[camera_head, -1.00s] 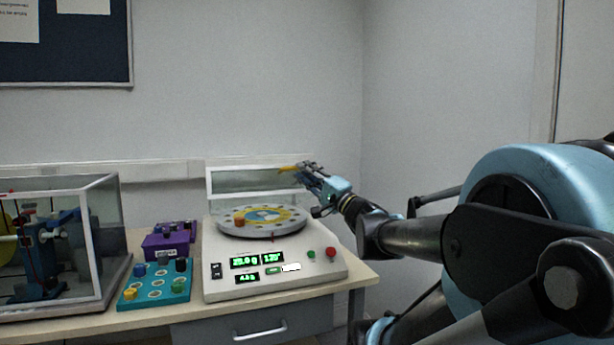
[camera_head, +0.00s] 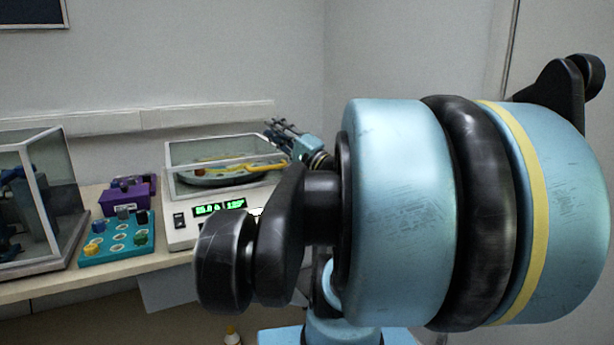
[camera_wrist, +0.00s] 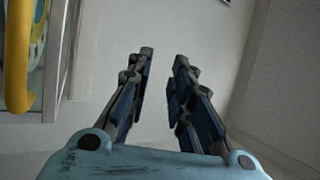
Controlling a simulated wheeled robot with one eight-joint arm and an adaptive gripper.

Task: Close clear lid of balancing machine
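The balancing machine (camera_head: 182,236) is a pale box with green displays on the table. Its clear lid (camera_head: 172,158), with a white frame and a yellow handle (camera_head: 262,167), lies lowered over the round turntable (camera_head: 205,178). My arm hides the right front, so I cannot tell if the lid sits fully flush. My gripper (camera_head: 276,133) is beside the lid's right end, apart from the handle. In the wrist view, the gripper (camera_wrist: 163,58) has its fingers apart with nothing between them. The yellow handle (camera_wrist: 19,60) stands at the far left there.
A teal tray (camera_head: 118,240) with coloured knobs and a purple box (camera_head: 128,198) stand left of the machine. A clear case (camera_head: 62,200) stands at the far left. The wall is close behind the table. A small bottle (camera_head: 232,337) shows low down.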

